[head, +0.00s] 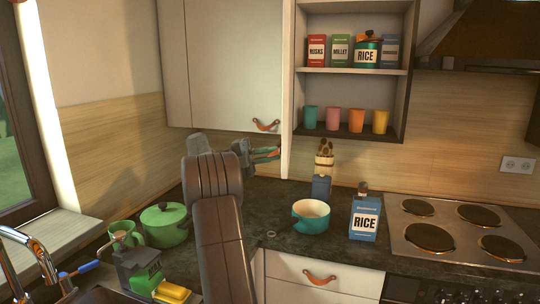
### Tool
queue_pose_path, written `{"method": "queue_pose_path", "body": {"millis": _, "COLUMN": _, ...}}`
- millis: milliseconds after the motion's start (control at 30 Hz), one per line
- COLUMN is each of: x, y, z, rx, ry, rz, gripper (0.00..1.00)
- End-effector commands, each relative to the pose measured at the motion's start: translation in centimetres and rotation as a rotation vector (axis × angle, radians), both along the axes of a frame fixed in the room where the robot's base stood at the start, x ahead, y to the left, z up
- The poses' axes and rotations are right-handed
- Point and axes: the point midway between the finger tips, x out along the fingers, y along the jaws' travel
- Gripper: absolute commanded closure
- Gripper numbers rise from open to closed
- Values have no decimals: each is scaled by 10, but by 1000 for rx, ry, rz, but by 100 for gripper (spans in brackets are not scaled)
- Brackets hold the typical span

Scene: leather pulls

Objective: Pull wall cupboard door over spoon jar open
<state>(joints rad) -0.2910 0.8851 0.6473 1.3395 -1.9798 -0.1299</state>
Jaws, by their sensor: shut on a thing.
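The wall cupboard door (287,90) above the counter stands swung out toward me, seen almost edge-on as a narrow pale strip. Its cupboard (352,75) shows open shelves to the right of it. My gripper (272,153) is at the lower left side of this door, shut on its orange leather pull (278,151), which is mostly hidden by the fingers. The spoon jar (321,188) stands on the counter below, to the right of the door, with spoon tops showing.
A shut cupboard door with a leather pull (265,125) is left of the open door. The shelves hold packets, a rice tin and several cups. A green pot (165,224), teal pan (311,216) and rice box (364,218) stand on the dark counter (272,200).

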Motion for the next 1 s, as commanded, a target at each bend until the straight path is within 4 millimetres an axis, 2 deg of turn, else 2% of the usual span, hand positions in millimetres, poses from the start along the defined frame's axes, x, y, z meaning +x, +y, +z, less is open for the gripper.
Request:
{"method": "queue_pose_path", "body": {"millis": 67, "x": 0, "y": -1, "z": -1, "rx": 0, "ry": 2, "rz": 0, "gripper": 100}}
{"method": "queue_pose_path", "body": {"millis": 100, "x": 0, "y": 0, "z": -1, "rx": 0, "ry": 1, "rz": 0, "gripper": 82}}
{"method": "queue_pose_path", "body": {"millis": 167, "x": 0, "y": -1, "z": -1, "rx": 0, "ry": 1, "rz": 0, "gripper": 70}}
{"method": "queue_pose_path", "body": {"millis": 467, "x": 0, "y": 1, "z": -1, "rx": 0, "ry": 0, "rz": 1, "gripper": 70}}
{"method": "queue_pose_path", "body": {"millis": 567, "x": 1, "y": 7, "z": -3, "rx": 0, "ry": -1, "rz": 1, "gripper": 70}}
{"method": "queue_pose_path", "body": {"millis": 700, "x": 5, "y": 30, "z": -11, "rx": -1, "ry": -1, "rz": 4, "gripper": 70}}
{"method": "queue_pose_path", "body": {"millis": 1000, "x": 7, "y": 43, "z": -15, "rx": 0, "ry": -3, "rz": 4, "gripper": 70}}
